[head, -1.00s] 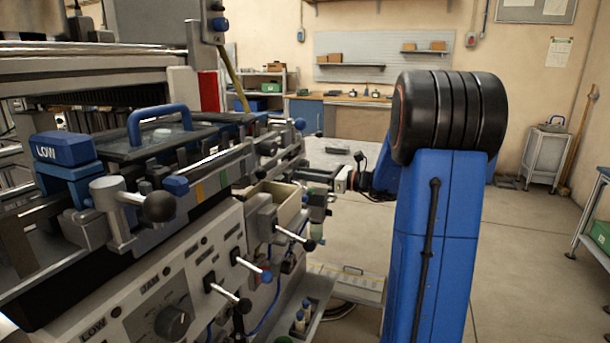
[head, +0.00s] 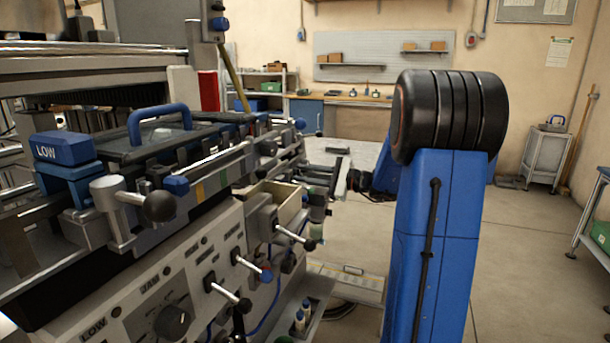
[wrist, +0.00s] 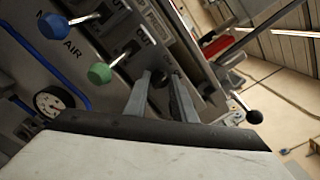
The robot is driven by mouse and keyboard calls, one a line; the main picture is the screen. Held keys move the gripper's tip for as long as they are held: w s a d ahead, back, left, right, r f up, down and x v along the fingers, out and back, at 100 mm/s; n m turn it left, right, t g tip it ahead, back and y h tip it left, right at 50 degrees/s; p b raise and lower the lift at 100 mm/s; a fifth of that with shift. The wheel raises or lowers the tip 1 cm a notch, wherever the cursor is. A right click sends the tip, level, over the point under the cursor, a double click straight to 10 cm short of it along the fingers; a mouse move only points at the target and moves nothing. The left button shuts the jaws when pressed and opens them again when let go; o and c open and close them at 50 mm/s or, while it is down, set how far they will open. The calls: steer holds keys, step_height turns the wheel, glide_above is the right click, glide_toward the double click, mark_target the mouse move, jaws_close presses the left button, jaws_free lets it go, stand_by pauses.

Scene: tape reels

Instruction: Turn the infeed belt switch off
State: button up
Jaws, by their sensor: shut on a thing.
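In the wrist view, my gripper (wrist: 160,88) has its two grey fingers on either side of a small black knob (wrist: 160,78) on the machine panel, shut on it. The lettering beside this knob is not readable, so I cannot tell from its label that it is the infeed belt switch. A green-knobbed lever (wrist: 101,73) and a blue-knobbed lever (wrist: 53,26) stand to its left, the blue one near the words "MAIN AIR". In the head view my gripper's fingers are hidden by the machine and its levers.
A black-ball lever (wrist: 254,116) juts out right of my gripper in the wrist view. A round gauge (wrist: 54,101) lies at left. In the head view, several levers (head: 297,238) project from the machine front. Open floor (head: 540,250) lies to the right.

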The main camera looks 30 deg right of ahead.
steer(key=n, duration=0.4)
steer(key=shift+n, duration=0.3)
steer(key=shift+f, duration=0.1)
stand_by(0.4)
steer(key=o, duration=1.1)
steer(key=shift+c, duration=0.2)
steer(key=shift+s, duration=0.1)
steer(key=v, duration=1.7)
steer(key=shift+s+d, duration=0.15)
steer(key=shift+d, duration=0.05)
